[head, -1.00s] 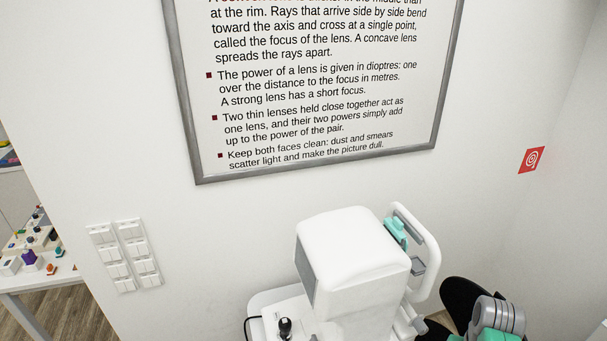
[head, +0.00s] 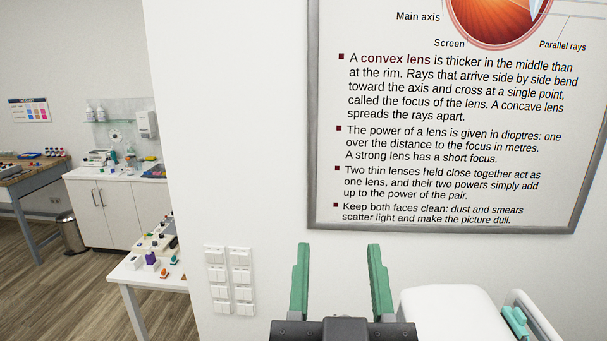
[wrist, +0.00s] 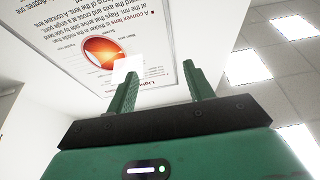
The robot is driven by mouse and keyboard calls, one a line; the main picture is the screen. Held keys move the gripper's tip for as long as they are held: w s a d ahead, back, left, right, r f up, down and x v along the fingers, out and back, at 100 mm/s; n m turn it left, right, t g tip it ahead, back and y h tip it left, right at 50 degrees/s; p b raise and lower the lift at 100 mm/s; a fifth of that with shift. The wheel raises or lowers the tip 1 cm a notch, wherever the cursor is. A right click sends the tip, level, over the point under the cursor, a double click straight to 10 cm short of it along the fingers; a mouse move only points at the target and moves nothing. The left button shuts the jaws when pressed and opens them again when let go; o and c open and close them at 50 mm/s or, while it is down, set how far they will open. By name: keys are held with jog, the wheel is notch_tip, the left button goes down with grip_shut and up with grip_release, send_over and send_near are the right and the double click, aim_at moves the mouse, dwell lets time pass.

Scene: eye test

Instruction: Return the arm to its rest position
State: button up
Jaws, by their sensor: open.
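My gripper (head: 339,280) stands upright at the bottom middle of the head view, in front of the white wall and below the framed lens poster. Its two green fingers are wide apart with nothing between them. In the wrist view my gripper (wrist: 160,92) points toward the wall poster and is empty there too. The arm behind the gripper is mostly out of view.
A white machine (head: 446,312) stands at the lower right, close to my gripper. The poster (head: 455,150) hangs on the wall, with switch panels (head: 229,280) below left. A table with small items (head: 150,289) and a cabinet (head: 120,210) are at left.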

jog(key=s+a+r+t+y, duration=0.2)
jog(key=s+a+r, duration=0.25)
jog(key=s, duration=0.25)
notch_tip(320, 180, up, 15)
jog(key=p, duration=1.3)
jog(key=shift+s+f+n+t+p, duration=0.2)
jog(key=shift+s+n+t+p, duration=0.1)
jog(key=shift+s+t+p, duration=0.1)
